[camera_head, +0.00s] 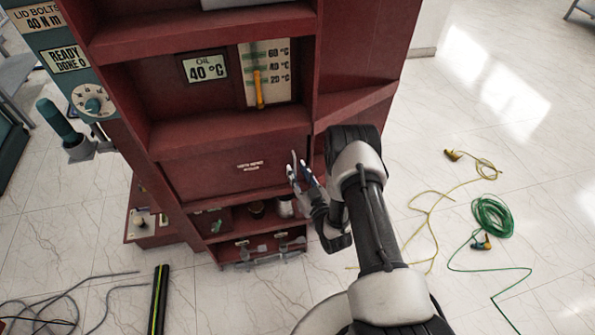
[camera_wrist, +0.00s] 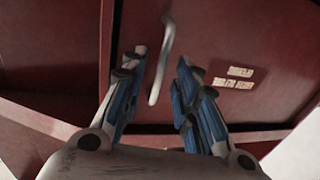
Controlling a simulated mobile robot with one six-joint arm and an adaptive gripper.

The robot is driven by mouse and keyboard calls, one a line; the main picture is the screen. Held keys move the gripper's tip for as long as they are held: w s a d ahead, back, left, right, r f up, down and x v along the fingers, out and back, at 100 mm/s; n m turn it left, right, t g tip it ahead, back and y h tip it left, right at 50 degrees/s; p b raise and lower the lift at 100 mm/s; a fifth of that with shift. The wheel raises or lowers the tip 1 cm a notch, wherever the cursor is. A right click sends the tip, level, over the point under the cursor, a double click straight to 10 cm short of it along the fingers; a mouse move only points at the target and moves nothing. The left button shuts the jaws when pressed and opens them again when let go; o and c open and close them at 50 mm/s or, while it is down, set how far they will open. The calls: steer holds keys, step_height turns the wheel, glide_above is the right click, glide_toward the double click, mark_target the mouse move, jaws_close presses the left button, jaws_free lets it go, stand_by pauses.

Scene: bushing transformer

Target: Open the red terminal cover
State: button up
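The red terminal cover (camera_head: 215,172) is a flat panel with a small white label, below the gauge shelf of the red cabinet, and it looks shut. In the wrist view the cover (camera_wrist: 225,45) fills the right part, with a curved metal handle (camera_wrist: 166,45) at its edge. My gripper (camera_head: 300,165) is at the right edge of the cover. In the wrist view my gripper (camera_wrist: 160,62) is open, with one blue-padded finger on each side of the handle. The fingers do not touch the handle. I cannot tell the depth between them exactly.
An oil display (camera_head: 205,68) and a thermometer (camera_head: 267,75) are on the shelf above. A lower open shelf (camera_head: 225,222) holds small parts. A green cable coil (camera_head: 492,217) and a yellow cable (camera_head: 430,210) lie on the floor at right.

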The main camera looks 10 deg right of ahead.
jaws_close()
stand_by(0.6)
